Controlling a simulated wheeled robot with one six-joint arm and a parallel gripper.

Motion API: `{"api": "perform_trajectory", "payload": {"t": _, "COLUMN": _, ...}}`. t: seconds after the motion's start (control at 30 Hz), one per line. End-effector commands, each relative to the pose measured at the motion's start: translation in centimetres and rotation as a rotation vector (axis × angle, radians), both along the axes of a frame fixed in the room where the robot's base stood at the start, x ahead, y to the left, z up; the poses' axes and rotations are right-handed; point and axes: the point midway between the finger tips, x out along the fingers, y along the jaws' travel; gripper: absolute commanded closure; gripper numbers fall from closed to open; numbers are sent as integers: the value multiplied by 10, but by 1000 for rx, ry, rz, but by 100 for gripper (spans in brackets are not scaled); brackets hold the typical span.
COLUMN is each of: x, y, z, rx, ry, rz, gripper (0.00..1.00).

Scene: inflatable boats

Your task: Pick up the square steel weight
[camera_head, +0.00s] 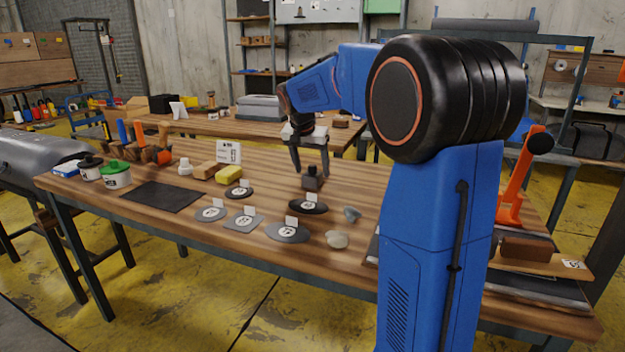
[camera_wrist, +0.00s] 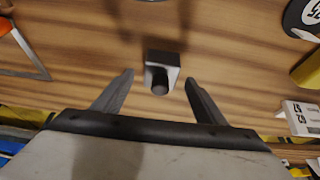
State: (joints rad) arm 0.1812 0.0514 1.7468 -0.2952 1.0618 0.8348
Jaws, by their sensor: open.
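The square steel weight (camera_head: 312,180) is a small dark grey block with a knob on top. It stands upright on the wooden table, just behind a black round patch. In the wrist view the weight (camera_wrist: 161,72) shows its square body and round knob, ahead of the fingertips and roughly centred between them. My gripper (camera_head: 311,172) is over the weight, fingers pointing down. In the wrist view my gripper (camera_wrist: 158,80) is open with nothing between its fingers.
Several round and square patches with white tags, such as a grey one (camera_head: 289,232), lie in front. A pale stone (camera_head: 337,239) and a grey stone (camera_head: 352,214) lie to the right. A yellow sponge (camera_head: 229,174) and a black mat (camera_head: 163,196) are to the left.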

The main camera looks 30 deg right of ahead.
Motion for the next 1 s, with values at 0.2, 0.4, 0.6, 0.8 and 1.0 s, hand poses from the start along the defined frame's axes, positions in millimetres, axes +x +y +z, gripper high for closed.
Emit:
{"api": "perform_trajectory", "payload": {"t": 0.2, "x": 7, "y": -8, "z": -27, "rx": 1, "ry": 2, "rz": -2, "gripper": 34}}
{"api": "perform_trajectory", "payload": {"t": 0.4, "x": 8, "y": -9, "z": -30, "rx": 0, "ry": 0, "rz": 0, "gripper": 34}}
{"api": "perform_trajectory", "payload": {"t": 0.6, "x": 8, "y": -9, "z": -30, "rx": -1, "ry": 1, "rz": 0, "gripper": 68}}
{"api": "perform_trajectory", "payload": {"t": 0.8, "x": 8, "y": -9, "z": -30, "rx": -1, "ry": 1, "rz": 0, "gripper": 100}}
{"api": "perform_trajectory", "payload": {"t": 1.0, "x": 9, "y": -9, "z": -28, "rx": -1, "ry": -2, "rz": -1, "gripper": 100}}
